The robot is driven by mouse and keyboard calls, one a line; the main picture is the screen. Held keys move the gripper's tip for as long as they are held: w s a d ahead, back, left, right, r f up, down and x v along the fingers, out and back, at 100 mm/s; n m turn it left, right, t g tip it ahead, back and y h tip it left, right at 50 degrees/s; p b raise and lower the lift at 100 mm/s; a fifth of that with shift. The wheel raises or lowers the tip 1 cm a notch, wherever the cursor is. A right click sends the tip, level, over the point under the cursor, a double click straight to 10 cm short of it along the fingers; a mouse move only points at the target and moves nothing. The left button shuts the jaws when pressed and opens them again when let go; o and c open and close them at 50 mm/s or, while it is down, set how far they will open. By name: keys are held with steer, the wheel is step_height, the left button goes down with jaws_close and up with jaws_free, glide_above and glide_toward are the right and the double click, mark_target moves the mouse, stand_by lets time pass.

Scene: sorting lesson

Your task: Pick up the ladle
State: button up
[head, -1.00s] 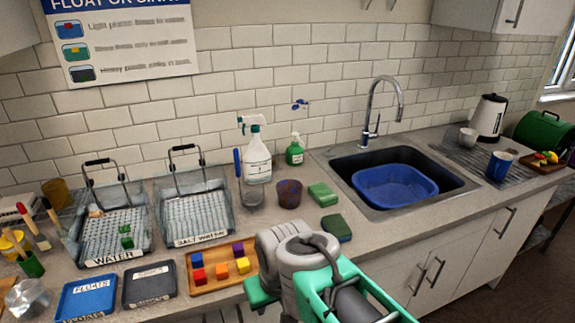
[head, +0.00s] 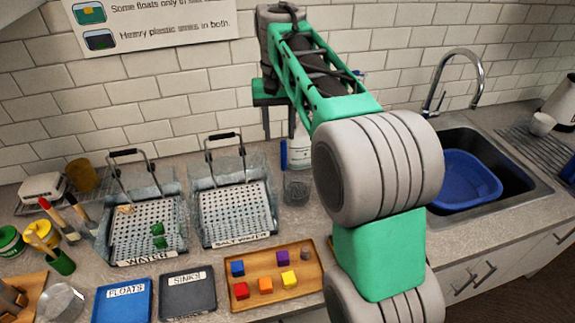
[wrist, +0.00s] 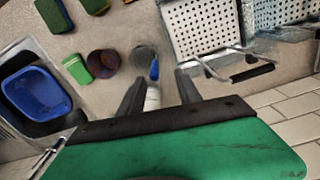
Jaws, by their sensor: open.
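A blue upright handle (head: 283,155) rises from a clear glass jar (head: 297,188) on the counter. It looks like the ladle, but its bowl cannot be made out. My gripper (head: 280,130) is open and empty, pointing down above the handle near the tiled wall. In the wrist view, the blue handle (wrist: 154,68) shows between the fingertips of my gripper (wrist: 161,75), lower down and apart from them, beside the jar (wrist: 142,57).
A white spray bottle (head: 304,145) stands close behind the jar. A wire-basket tank labelled salt water (head: 232,212) is to its left. In the wrist view, a dark cup (wrist: 102,63) and a green sponge (wrist: 77,69) lie beyond the jar. My arm hides some counter.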

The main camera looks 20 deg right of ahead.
glide_above(284, 169)
steer(key=f, duration=0.7)
steer(key=shift+w+d+f, duration=0.1)
steer(key=shift+w, duration=0.3)
jaws_close()
